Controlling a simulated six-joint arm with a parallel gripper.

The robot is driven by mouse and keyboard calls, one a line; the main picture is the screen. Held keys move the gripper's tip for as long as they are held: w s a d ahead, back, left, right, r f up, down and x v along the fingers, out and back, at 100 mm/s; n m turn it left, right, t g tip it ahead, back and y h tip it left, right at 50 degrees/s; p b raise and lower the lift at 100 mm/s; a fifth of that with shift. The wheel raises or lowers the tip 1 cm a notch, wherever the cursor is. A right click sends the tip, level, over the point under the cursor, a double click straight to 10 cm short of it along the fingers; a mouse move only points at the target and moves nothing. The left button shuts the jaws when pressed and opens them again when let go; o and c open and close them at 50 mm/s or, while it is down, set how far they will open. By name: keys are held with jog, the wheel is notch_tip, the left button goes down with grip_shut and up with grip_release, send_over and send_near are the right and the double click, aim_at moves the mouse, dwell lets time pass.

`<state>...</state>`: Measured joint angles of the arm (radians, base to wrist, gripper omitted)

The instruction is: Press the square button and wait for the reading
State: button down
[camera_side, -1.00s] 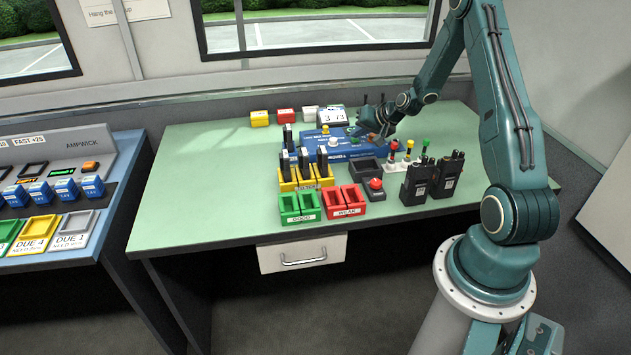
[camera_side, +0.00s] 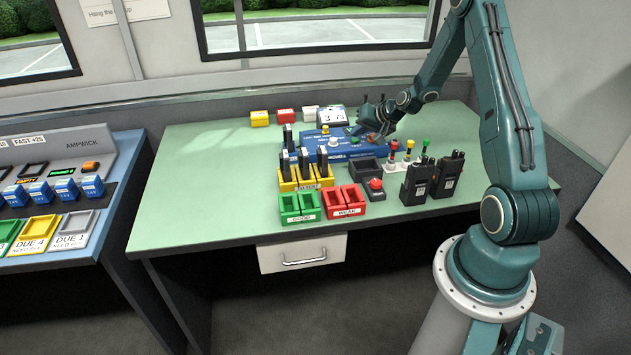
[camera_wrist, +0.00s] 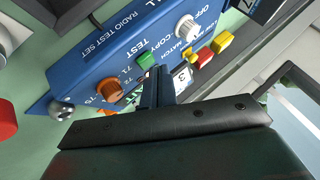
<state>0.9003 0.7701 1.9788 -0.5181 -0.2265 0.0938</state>
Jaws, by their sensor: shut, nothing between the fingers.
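The blue radio test set (camera_side: 325,143) stands at the back of the green bench. In the wrist view its panel (camera_wrist: 85,75) carries a square-looking green button (camera_wrist: 119,62) beside the word TEST. An orange knob (camera_wrist: 108,90) and a white knob (camera_wrist: 187,27) flank the button. My gripper (camera_wrist: 158,75) is shut and empty, its fingertips over the panel to the right of the green button in the wrist view. I cannot tell whether they touch the panel. In the side view my gripper (camera_side: 363,128) is over the right part of the set.
A white display with digits (camera_side: 333,115) stands behind the set. Yellow holders with black radios (camera_side: 306,178), green bins (camera_side: 300,208), red bins (camera_side: 344,202), a red round button (camera_side: 376,184) and two black radios (camera_side: 433,178) stand in front. The bench's left side is clear.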

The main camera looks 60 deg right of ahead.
aim_at(357, 144)
jog(key=shift+r, duration=0.35)
jog(key=shift+r, duration=0.1)
jog(key=shift+r, duration=2.45)
jog(key=shift+a, duration=0.1)
